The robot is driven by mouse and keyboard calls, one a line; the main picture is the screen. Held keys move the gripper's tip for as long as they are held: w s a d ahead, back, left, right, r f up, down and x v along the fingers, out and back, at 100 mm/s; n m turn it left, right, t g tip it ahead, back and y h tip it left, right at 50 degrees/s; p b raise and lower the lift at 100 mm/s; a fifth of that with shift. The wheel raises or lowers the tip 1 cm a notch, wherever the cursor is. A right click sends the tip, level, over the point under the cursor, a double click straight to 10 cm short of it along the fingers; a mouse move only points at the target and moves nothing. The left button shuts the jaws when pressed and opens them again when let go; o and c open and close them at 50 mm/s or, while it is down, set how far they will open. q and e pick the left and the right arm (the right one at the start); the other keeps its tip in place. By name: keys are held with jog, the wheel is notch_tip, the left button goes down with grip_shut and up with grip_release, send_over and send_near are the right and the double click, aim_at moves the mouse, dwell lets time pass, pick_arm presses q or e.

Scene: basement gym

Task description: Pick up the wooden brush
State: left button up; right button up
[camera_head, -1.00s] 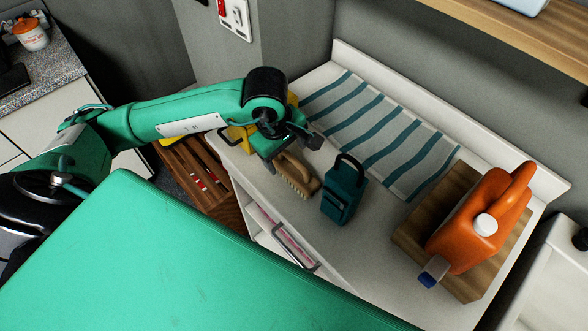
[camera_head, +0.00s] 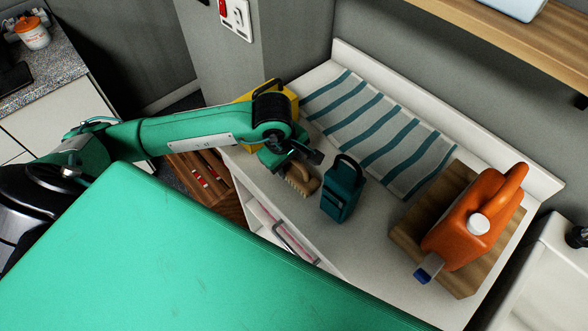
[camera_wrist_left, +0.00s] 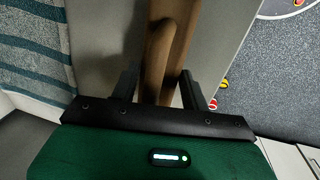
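The wooden brush (camera_head: 302,181), with pale bristles, lies on the white counter (camera_head: 285,215) beside a teal handled container. My left gripper (camera_head: 293,160) is right over it in the head view and hides part of it. In the left wrist view the brush's brown wooden handle (camera_wrist_left: 158,50) runs lengthwise between the two black fingers. The left gripper (camera_wrist_left: 160,85) is open there, with a finger on each side of the handle. I cannot tell how far down the fingers reach along it. My right gripper is not in view.
The teal container (camera_head: 342,190) stands close to the right of the brush. A striped towel (camera_head: 375,130) lies behind. An orange jug (camera_head: 475,220) is on a wooden board (camera_head: 408,228) at the right. A yellow object (camera_head: 247,95) is behind my left arm.

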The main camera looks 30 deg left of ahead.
pick_arm(q)
jog(key=shift+r, duration=0.15)
jog(key=shift+r, duration=0.15)
jog(key=shift+r+b, duration=1.55)
jog(key=shift+r, duration=8.2)
